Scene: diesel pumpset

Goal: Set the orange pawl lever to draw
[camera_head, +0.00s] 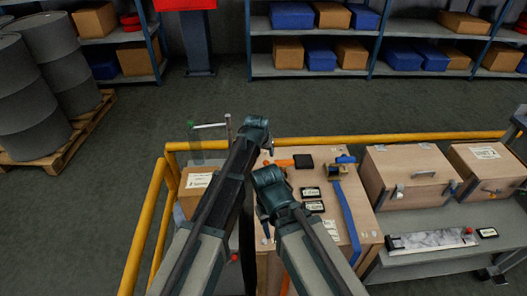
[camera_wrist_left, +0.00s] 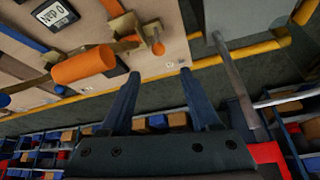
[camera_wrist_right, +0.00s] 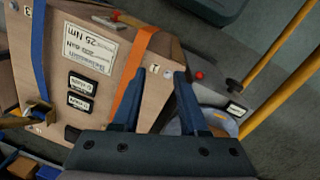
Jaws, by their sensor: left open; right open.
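The orange pawl lever (camera_wrist_left: 83,67) shows in the left wrist view as a thick orange grip beside a brass ratchet bracket (camera_wrist_left: 128,28) on the wooden crate. In the head view the lever (camera_head: 284,163) lies on the crate top, just right of my left wrist. My left gripper (camera_wrist_left: 160,73) is open and empty. The lever is left of its fingers, apart from them; the bracket's end shows ahead of the gap. My right gripper (camera_wrist_right: 158,73) is open over the crate's near side, with an orange strap (camera_wrist_right: 133,78) beside its left finger. In the head view my wrists hide most of both grippers' fingers.
A blue strap (camera_head: 347,215) with a brass buckle crosses the crate. Black label plates (camera_head: 311,192) lie between the straps. Yellow rails (camera_head: 390,137) run behind and at left. Two wooden boxes (camera_head: 410,172) stand at right. A post with a T-bar (camera_head: 212,126) stands behind my left arm.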

